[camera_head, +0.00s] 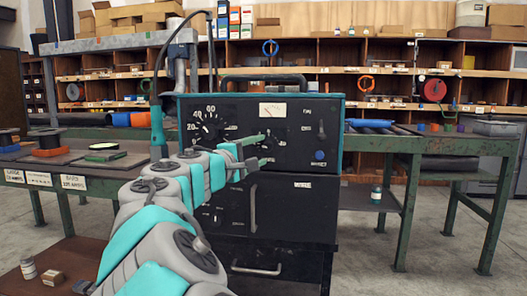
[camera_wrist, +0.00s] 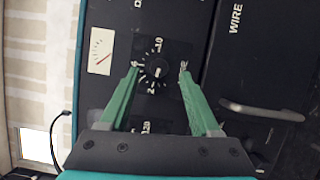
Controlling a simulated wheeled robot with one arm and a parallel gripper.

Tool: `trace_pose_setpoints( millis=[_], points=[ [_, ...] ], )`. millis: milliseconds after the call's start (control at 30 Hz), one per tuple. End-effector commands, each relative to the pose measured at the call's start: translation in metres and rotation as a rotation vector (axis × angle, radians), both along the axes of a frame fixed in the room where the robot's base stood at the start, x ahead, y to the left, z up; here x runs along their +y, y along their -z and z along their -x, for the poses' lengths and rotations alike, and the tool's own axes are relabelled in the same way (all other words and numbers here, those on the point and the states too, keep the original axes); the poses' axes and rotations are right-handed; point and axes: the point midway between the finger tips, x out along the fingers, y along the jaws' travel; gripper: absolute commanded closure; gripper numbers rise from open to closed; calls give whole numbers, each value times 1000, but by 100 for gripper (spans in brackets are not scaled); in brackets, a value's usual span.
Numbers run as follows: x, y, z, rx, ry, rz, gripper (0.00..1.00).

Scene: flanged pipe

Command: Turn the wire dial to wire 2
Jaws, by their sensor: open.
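A dark welder-like unit (camera_head: 310,150) with a teal frame stands in the middle. In the wrist view a round black knob (camera_wrist: 154,68) with white numbers around it sits on its panel, to the right of the meter. Its exact setting is too small to read. My gripper (camera_head: 267,149) is in front of the panel, with green fingers open. In the wrist view my gripper (camera_wrist: 159,71) has one finger on each side of the knob, seemingly without closing on it. Whether the fingertips touch the panel I cannot tell.
The panel also has a larger numbered dial (camera_head: 210,128), a meter (camera_head: 272,109) and a blue button (camera_head: 320,155). A lower unit with a WIRE label (camera_wrist: 236,18) and a handle (camera_wrist: 262,110) is below. Green benches (camera_head: 410,150) stand to either side, with shelves behind.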

Motion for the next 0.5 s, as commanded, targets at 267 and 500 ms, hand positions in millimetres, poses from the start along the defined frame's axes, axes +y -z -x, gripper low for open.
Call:
trace_pose_setpoints(
  millis=[267, 500],
  points=[
    [24, 0, 30, -3, -5, 1, 36],
    [27, 1, 35, -1, -3, 1, 36]
  ],
)
